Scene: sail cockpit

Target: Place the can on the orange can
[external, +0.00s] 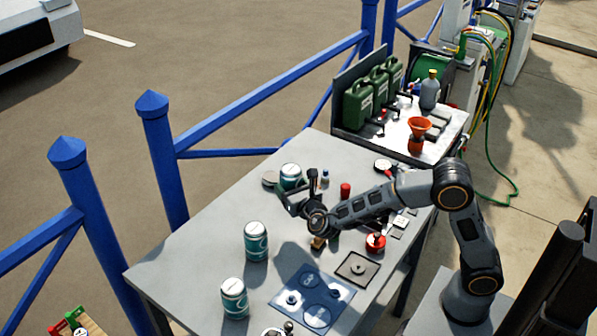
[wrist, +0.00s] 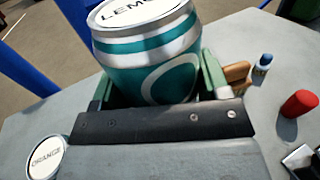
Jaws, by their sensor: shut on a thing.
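A teal and silver can with LEMON on its lid (wrist: 150,60) stands upright between the fingers of my gripper (wrist: 157,85) in the wrist view. My gripper (external: 298,190) is shut on this can, which shows partly behind it in the external view (external: 291,172). I cannot tell whether its base touches the table. The orange can (wrist: 47,157), with ORANGE on its white lid, is at the lower left of the wrist view, apart from my gripper. Two teal cans, (external: 256,243) and (external: 234,299), stand upright nearer the front in the external view; their labels are unreadable there.
A small bottle (wrist: 262,64) and a red cylinder (wrist: 299,103) stand right of my gripper. A blue mat (external: 313,298), a dark square plate (external: 357,268) and a red round object (external: 376,242) lie nearer my base. The table's left part (external: 185,262) is clear.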

